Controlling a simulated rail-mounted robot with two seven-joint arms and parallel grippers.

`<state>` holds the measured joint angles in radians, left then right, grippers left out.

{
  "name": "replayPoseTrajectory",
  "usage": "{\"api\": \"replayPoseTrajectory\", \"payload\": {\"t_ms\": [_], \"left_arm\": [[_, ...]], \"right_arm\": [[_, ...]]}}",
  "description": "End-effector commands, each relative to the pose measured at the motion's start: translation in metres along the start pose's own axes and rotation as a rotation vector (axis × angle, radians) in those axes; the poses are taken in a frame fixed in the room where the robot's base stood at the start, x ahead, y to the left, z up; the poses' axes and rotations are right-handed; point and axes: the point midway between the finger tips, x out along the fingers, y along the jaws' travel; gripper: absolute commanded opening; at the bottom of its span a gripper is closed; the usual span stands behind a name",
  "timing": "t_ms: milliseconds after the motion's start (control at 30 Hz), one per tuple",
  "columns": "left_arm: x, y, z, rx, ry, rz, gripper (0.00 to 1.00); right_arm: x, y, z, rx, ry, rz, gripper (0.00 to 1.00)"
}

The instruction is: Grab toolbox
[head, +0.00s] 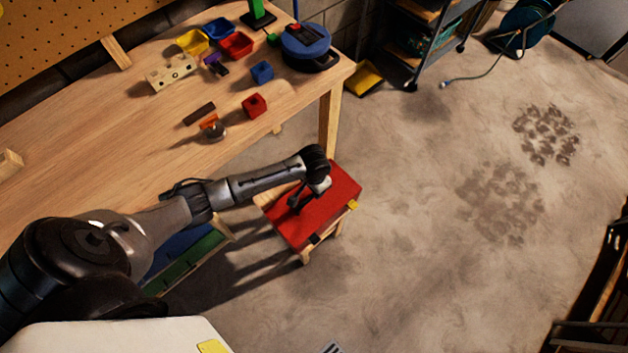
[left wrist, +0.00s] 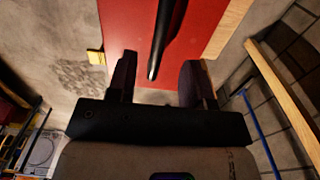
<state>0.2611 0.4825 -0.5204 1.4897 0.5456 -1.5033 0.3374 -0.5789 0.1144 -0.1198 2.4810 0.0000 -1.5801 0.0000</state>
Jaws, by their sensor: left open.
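The red toolbox (head: 335,187) lies on a small wooden stool (head: 304,256) beside the workbench. It has yellow latches, one at its right edge (head: 352,205). My left gripper (head: 303,196) is over the top of the toolbox, pointing down at it. In the left wrist view the red lid (left wrist: 213,30) fills the upper middle. The black handle (left wrist: 165,40) runs between the two spread fingers of my left gripper (left wrist: 158,78), with gaps visible on both sides. The gripper and arm partly hide the handle in the head view. My right gripper is not in view.
The workbench (head: 90,140) holds several coloured bins, small blocks and a round blue device (head: 305,42). A dark cart (head: 425,40) stands at the back. A green-edged crate (head: 190,262) is under my left arm. The concrete floor to the right is mostly clear.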

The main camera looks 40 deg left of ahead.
Motion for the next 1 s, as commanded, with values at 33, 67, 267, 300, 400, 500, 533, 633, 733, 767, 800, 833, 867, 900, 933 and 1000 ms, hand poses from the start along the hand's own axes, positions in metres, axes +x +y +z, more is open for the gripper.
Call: {"api": "replayPoseTrajectory", "payload": {"t_ms": [33, 67, 267, 300, 400, 500, 533, 633, 733, 767, 800, 833, 867, 900, 933, 1000], "left_arm": [[0.007, 0.000, 0.000, -0.001, 0.000, 0.000, 0.47], [0.009, 0.000, 0.000, -0.001, 0.000, 0.000, 0.47], [0.017, 0.000, 0.000, -0.001, 0.000, -0.001, 0.47], [0.020, 0.000, 0.000, -0.001, 0.000, -0.001, 0.47], [0.033, 0.001, 0.001, -0.001, 0.000, 0.000, 0.47], [0.047, 0.002, 0.002, -0.001, 0.000, 0.000, 0.47], [0.051, 0.002, 0.002, 0.000, 0.000, 0.000, 0.47], [0.060, 0.002, 0.002, 0.000, 0.000, 0.000, 0.47], [0.065, 0.001, 0.002, 0.001, 0.001, -0.001, 0.47], [0.066, 0.001, 0.002, 0.001, 0.001, -0.001, 0.47], [0.067, 0.001, 0.002, 0.001, 0.001, -0.001, 0.47], [0.067, 0.001, 0.002, 0.001, 0.001, -0.001, 0.47], [0.067, 0.001, 0.002, 0.001, 0.001, -0.001, 0.47], [0.067, 0.001, 0.002, 0.001, 0.001, -0.001, 0.47], [0.067, 0.001, 0.002, 0.001, 0.001, -0.001, 0.47], [0.066, 0.001, 0.002, 0.001, 0.001, -0.001, 0.47]], "right_arm": [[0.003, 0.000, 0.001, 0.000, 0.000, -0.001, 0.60], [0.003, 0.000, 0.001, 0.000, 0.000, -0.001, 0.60], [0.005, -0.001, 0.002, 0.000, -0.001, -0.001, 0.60], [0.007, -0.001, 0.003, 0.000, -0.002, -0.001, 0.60], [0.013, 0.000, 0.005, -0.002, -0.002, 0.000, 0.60], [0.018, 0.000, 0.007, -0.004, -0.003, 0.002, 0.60], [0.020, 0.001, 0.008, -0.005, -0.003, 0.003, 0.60], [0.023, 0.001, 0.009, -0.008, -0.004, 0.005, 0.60], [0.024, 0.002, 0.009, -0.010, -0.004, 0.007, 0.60], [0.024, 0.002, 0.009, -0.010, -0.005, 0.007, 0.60], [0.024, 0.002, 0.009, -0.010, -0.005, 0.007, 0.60], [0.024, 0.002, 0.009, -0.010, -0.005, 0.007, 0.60], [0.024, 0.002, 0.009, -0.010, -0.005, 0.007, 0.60], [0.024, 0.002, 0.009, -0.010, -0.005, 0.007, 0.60], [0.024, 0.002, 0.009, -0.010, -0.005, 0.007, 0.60], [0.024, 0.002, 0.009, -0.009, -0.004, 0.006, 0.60]]}}
